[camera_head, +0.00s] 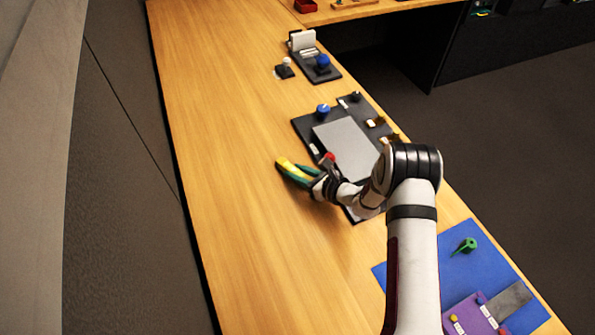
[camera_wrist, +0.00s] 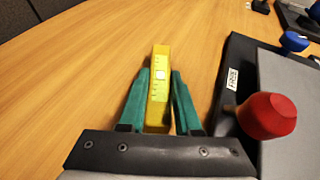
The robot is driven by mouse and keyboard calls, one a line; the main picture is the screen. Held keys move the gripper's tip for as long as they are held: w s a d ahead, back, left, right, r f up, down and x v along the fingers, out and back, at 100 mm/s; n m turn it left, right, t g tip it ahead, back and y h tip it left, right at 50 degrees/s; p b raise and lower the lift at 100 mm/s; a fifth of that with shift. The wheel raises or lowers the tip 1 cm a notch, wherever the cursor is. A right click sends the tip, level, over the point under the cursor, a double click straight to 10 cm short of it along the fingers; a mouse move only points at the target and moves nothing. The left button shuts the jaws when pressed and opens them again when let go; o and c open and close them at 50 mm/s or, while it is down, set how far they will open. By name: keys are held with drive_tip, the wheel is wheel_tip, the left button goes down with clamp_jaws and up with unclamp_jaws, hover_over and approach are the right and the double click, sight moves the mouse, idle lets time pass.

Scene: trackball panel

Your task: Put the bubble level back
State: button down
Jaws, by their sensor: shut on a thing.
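The bubble level is a yellow bar with a pale window. In the wrist view the bubble level (camera_wrist: 160,75) stands between the two green fingers of my gripper (camera_wrist: 160,100). My gripper is shut on it. In the head view the yellow end of the bubble level (camera_head: 285,163) sticks out past my gripper (camera_head: 297,174), left of the dark panel with the grey plate (camera_head: 345,143). The lower part of the bubble level is hidden by my gripper. I cannot tell how high it is above the table.
A red knob (camera_wrist: 268,115) stands on the panel close to the right of my gripper. A blue knob (camera_head: 323,109) is on the panel's far part. A blue mat (camera_head: 430,275) lies near the front right. The wooden table (camera_head: 235,200) is clear to the left.

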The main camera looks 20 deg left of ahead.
drive_tip(key=c, duration=0.6)
unclamp_jaws()
